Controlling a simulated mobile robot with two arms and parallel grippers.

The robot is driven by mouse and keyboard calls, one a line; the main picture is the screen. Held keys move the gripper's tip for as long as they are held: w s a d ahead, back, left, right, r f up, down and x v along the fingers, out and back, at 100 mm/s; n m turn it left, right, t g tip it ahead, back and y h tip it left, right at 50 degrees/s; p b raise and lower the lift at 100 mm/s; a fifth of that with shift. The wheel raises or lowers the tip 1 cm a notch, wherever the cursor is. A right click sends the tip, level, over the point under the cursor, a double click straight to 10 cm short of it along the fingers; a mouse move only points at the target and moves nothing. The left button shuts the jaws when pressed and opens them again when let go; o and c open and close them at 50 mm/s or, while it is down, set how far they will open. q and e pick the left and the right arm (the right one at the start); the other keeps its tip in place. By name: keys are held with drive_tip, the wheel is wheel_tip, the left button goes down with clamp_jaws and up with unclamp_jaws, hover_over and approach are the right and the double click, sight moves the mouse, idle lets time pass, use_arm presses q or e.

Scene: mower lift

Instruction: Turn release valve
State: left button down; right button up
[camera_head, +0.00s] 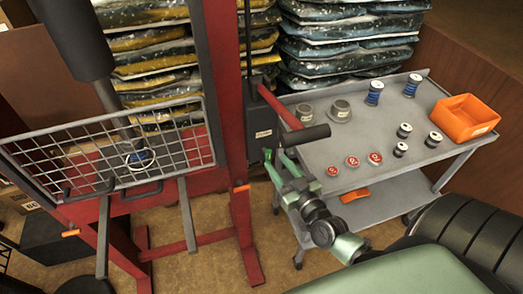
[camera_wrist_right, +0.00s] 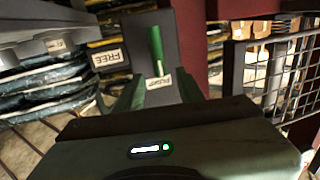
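The release valve shows in the right wrist view as a green lever (camera_wrist_right: 156,48) standing up on a dark plate, with a "FREE" label to its left and another label below it. In the head view the lever is hard to make out; the dark pump box (camera_head: 262,130) sits on the red lift post. My right gripper (camera_head: 279,167) is just below and in front of this box. In the right wrist view its green fingers (camera_wrist_right: 157,92) are apart, one on each side of the lever's lower end, with gaps visible. I cannot tell whether either touches it. My left gripper is not in view.
A red pump handle with a black grip (camera_head: 303,136) sticks out above my right gripper. The grey cart (camera_head: 400,150) with weights, spools and an orange bin (camera_head: 464,118) stands close on the right. The lift's wire mesh (camera_head: 110,150) is on the left.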

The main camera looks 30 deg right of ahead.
sight(270, 155)
drive_tip(key=w, duration=0.6)
drive_tip(key=shift+d+p, duration=0.15)
drive_tip(key=shift+p, duration=0.2)
drive_tip(key=shift+s, duration=0.1)
clamp_jaws()
